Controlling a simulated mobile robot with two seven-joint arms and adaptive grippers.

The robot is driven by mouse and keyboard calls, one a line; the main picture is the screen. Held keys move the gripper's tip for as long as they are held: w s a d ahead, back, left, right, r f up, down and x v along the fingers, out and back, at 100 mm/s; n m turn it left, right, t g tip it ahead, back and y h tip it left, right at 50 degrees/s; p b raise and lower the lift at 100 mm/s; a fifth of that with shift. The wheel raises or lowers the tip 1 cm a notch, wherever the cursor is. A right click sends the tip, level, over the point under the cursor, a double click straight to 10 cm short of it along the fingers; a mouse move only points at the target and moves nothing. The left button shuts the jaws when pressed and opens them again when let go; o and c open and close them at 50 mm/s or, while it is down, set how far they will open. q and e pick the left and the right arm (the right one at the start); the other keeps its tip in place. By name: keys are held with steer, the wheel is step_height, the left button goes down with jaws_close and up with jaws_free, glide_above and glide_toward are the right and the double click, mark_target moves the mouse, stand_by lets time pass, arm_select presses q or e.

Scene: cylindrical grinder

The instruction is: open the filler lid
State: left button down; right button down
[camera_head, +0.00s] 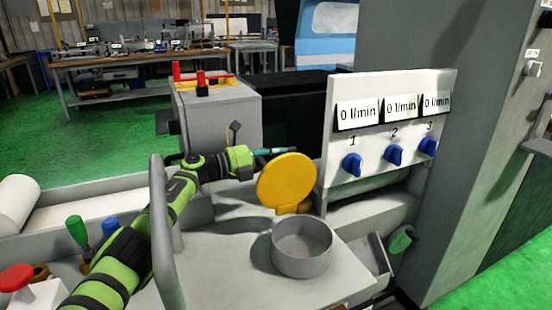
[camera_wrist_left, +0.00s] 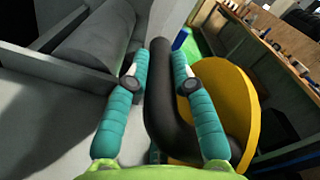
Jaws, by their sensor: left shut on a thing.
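The yellow filler lid (camera_head: 285,183) is a round disc standing steeply tilted up on its hinge side, behind the open round grey filler neck (camera_head: 302,250). In the left wrist view the lid (camera_wrist_left: 240,105) is right of the fingers. My left gripper (camera_head: 272,151) is at the lid's upper edge. In the left wrist view its teal fingers (camera_wrist_left: 160,68) are closed around a dark curved bar (camera_wrist_left: 167,105), which bends toward the lid and looks like its handle. My right gripper is not in view.
A white panel (camera_head: 343,170) with three blue knobs and "0 l/min" displays stands right of the lid. A grey box (camera_head: 218,118) with red parts is behind my arm. A grey curved rail (camera_head: 163,230) rises beside my forearm. The flat top around the neck is clear.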

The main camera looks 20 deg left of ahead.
arm_select(q)
steer(key=shift+r, duration=0.3)
steer(key=c, duration=1)
jaws_free()
steer(key=shift+c, duration=0.2)
steer(key=shift+f, duration=0.1)
steer(key=shift+f, duration=0.1)
